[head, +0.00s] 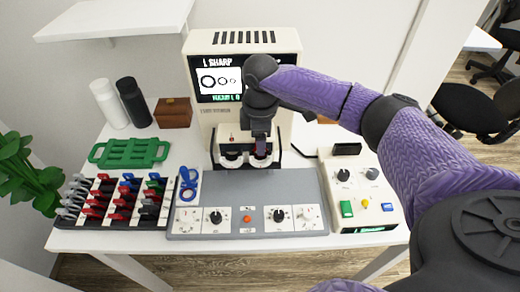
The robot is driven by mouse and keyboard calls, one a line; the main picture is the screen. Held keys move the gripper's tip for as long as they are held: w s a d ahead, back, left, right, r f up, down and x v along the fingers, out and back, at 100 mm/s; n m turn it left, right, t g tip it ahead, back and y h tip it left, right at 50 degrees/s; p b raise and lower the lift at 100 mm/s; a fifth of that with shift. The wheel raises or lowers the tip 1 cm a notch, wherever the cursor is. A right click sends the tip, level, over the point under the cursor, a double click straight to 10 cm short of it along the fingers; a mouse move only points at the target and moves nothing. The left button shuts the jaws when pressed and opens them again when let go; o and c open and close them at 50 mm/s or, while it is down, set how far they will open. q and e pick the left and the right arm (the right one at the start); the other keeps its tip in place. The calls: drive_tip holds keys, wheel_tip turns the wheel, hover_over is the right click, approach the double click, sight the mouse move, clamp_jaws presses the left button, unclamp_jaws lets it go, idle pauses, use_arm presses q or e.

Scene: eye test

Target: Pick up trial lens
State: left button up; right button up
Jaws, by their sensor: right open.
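A black rack (92,223) at the left of the table holds rows of small items with silver, red, blue, green and black handles, which look like trial lenses (122,202). I cannot tell which one the task means. My right gripper (261,150) points down in front of the cream eye-test machine (206,128), far to the right of the rack. It is open, at the right one of two round dark-rimmed cups (232,158). Whether it touches that cup, or whether a lens sits there, is hidden. My left gripper is not in view.
A grey panel (246,188) with knobs lies before the machine. A control box (365,180) stands right. Left of the machine are a green tray (130,153), a blue tool (188,180), a wooden box (173,112) and two bottles (133,102). A plant (30,170) is far left.

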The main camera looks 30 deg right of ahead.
clamp_jaws()
drive_tip(key=shift+r, duration=0.1)
